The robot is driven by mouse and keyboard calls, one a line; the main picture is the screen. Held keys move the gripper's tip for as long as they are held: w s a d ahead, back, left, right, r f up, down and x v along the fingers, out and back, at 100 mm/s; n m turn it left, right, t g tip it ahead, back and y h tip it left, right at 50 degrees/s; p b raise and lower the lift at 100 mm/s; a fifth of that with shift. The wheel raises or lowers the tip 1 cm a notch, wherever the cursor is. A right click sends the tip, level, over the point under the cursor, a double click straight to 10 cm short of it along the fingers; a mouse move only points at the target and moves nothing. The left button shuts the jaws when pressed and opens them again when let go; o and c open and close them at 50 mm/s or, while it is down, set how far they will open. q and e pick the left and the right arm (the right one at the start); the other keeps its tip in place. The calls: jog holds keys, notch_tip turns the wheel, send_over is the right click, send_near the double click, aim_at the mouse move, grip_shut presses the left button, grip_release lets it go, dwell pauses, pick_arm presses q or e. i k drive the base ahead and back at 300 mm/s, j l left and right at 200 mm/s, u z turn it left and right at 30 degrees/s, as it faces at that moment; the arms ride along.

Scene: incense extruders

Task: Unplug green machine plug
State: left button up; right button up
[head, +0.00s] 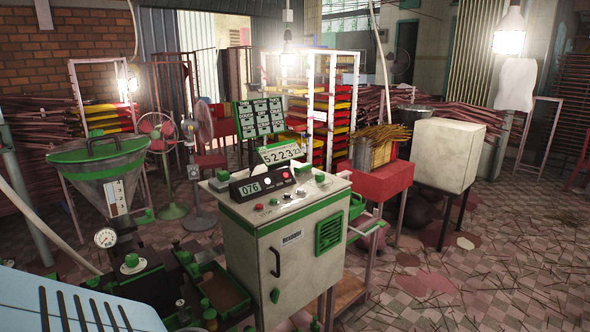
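The green machine is a cream cabinet (262,250) with green trim in the middle of the head view. Its front has a black handle and a green vent (329,232). On its top are a black counter box (262,183) reading 076, knobs and a red light. A hopper (102,175) with a green rim and a gauge (105,237) stand to its left. I cannot make out a plug or a socket for certain. Neither of my grippers is in view.
A light blue slotted panel (70,303) fills the bottom left corner. A red table (382,180) with incense sticks and a cream box (443,154) on legs stand behind to the right. The tiled floor (490,275) at right is mostly open, with scattered sticks.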

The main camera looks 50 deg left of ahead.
aim_at(222, 176)
jog(key=i, duration=2.75)
jog(key=u, duration=4.25)
